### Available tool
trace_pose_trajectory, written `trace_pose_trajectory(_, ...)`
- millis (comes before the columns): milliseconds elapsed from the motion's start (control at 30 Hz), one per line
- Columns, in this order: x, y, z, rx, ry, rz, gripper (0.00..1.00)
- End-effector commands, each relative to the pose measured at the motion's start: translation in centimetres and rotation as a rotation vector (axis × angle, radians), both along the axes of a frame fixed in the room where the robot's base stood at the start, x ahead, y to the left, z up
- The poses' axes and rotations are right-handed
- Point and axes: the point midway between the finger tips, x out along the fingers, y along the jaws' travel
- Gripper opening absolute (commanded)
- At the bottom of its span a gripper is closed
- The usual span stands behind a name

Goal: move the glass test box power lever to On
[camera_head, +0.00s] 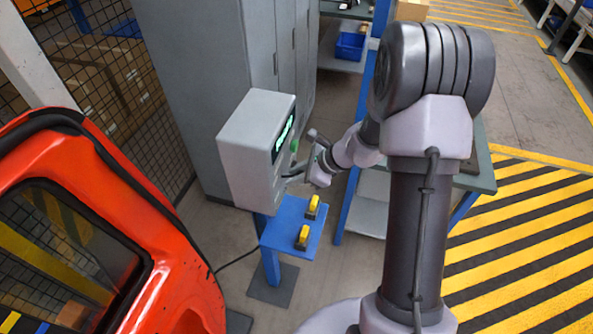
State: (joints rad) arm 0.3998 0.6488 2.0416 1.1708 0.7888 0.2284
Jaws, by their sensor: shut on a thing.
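The glass test box (247,148) is a grey box on a blue stand, left of the arm, with a lit green display (284,137) on its right-hand face. My gripper (295,174) is at that face, below the display, shut on what appears to be the power lever. The lever is small and mostly hidden by the gripper, so its position and any On or Off marking cannot be read. A green button (294,145) shows just above the gripper.
Two yellow-and-black devices (308,222) rest on the blue shelf of the stand below the gripper. An orange-red car door (172,262) fills the lower left. Grey cabinets (200,70) stand behind the box. A workbench (480,165) is behind my arm. Striped floor lies at right.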

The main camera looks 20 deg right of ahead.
Motion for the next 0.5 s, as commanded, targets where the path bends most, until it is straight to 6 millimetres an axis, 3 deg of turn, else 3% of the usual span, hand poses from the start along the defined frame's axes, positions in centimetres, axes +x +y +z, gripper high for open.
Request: trace_pose_trajectory(500,0.04,0.05,0.10,-0.026,0.018,0.001,0.00)
